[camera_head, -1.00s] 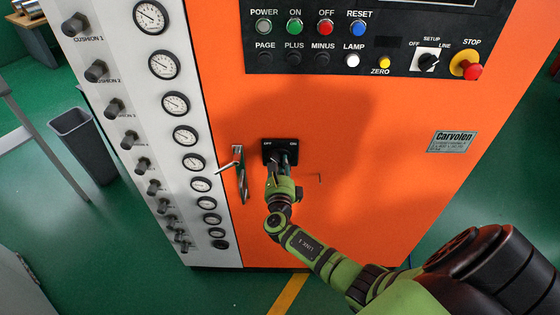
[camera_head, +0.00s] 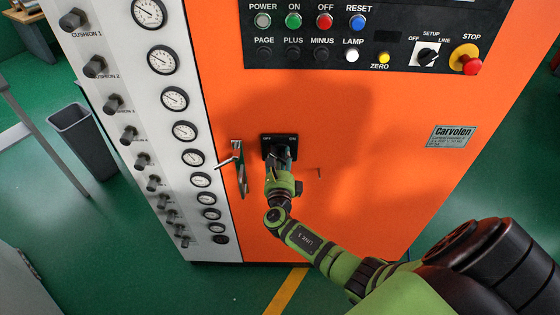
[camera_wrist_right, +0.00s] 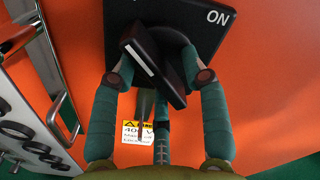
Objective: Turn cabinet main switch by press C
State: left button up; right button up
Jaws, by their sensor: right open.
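The cabinet main switch is a black plate (camera_head: 291,138) with OFF and ON marks on the orange front. In the right wrist view its black rotary knob (camera_wrist_right: 155,70) stands slanted, with a white line on its upper left end. The ON mark shows at the upper right of the plate; the OFF side is out of that view. My right gripper (camera_head: 279,157) is at the switch and hides much of the knob in the head view. In the right wrist view its teal fingers (camera_wrist_right: 162,75) are apart on either side of the knob; firm contact cannot be told.
A metal door handle (camera_head: 240,168) sticks out just left of the switch. A column of gauges (camera_head: 193,157) and black knobs runs down the white panel. The button panel (camera_head: 340,40) is above. A yellow warning label (camera_wrist_right: 140,132) is below the switch.

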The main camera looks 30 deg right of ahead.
jog(key=v, duration=1.2)
jog(key=shift+w, duration=0.1)
jog(key=s+a+f+m+g+y+b, duration=0.15)
jog(key=s+f+m+g, duration=0.35)
jog(key=f, duration=1)
jog(key=s+f+m+g+y+b, duration=0.3)
jog(key=s+f+m, duration=0.4)
jog(key=f, duration=0.8)
jog(key=s+a+f+m+g+y+b, duration=0.2)
jog(key=s+f+m+g, duration=0.1)
jog(key=s+f+m, duration=0.6)
jog(key=s+a+f+m+g+y+b, duration=0.3)
jog(key=s+f+m, duration=0.7)
jog(key=s+m, duration=0.4)
jog(key=s, duration=0.5)
jog(key=shift+a+m, duration=0.25)
jog(key=shift+m, duration=0.15)
